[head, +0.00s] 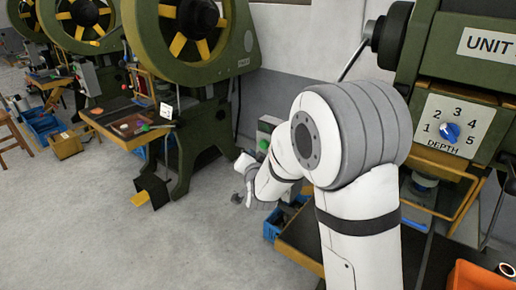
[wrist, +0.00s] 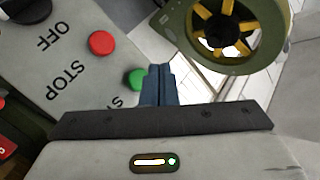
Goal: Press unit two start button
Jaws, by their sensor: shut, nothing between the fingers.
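A control panel (wrist: 75,65) fills the left of the wrist view, upside down, with OFF and STOP labels. Its red button (wrist: 102,43) is above the green button (wrist: 135,79), whose label is mostly hidden and shows only "ST". My gripper (wrist: 160,70) is shut and empty, its fingertips just right of the green button in the picture; I cannot tell whether they touch. In the head view a grey panel with a green button (head: 264,145) shows behind my arm. The machine at right carries a sign "UNIT" (head: 488,45), its number cut off.
A depth dial (head: 450,132) sits on the right machine. A blue bin (head: 272,230) stands below the panel, partly behind my arm. Another green press (head: 195,40) with a work table (head: 125,125) stands at left. Grey floor (head: 120,215) is open between.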

